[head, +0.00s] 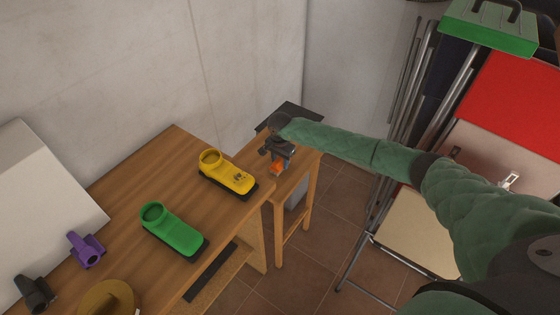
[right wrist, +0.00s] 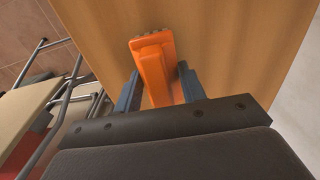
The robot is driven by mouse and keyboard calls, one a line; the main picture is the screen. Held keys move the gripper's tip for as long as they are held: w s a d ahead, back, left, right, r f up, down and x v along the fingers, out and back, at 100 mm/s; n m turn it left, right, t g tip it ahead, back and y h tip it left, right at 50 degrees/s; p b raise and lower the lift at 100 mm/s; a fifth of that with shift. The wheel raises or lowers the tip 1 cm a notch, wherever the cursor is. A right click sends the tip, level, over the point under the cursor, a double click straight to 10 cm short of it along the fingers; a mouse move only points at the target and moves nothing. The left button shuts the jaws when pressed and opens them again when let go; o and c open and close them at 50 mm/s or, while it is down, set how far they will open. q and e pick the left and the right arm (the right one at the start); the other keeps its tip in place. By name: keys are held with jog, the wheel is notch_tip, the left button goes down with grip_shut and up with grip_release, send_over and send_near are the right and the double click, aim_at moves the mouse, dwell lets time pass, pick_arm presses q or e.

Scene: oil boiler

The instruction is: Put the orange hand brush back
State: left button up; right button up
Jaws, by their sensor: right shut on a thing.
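The orange hand brush (right wrist: 155,65) is between the two fingers of my right gripper (right wrist: 158,88) in the right wrist view, with its far end over a wooden surface. In the head view the right gripper (head: 277,158) is at the small wooden table, with a bit of the orange brush (head: 277,168) showing below it. My right gripper is shut on the brush. I cannot tell whether the brush touches the wood. Most of the brush is hidden by the gripper in the head view. My left gripper is not in view.
Folded chairs, one with a red panel (head: 510,100), lean at right. A wall is behind.

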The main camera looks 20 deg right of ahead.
aim_at(280, 158)
jog(key=o, duration=0.9)
pick_arm(q)
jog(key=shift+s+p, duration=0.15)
jog(key=shift+p, duration=0.15)
pick_arm(e)
jog(key=shift+r, duration=0.2)
jog(key=shift+r+b, duration=0.25)
jog(key=shift+b, duration=0.05)
jog(key=shift+r, duration=0.35)
jog(key=shift+r+b, duration=0.3)
jog(key=shift+r, duration=0.05)
notch_tip(280, 158, up, 9)
jog(key=b, duration=0.3)
jog(key=shift+f, duration=0.2)
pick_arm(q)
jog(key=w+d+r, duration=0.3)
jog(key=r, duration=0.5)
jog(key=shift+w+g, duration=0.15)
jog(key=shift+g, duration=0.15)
pick_arm(e)
jog(key=shift+s+r, duration=0.1)
jog(key=shift+r, duration=0.6)
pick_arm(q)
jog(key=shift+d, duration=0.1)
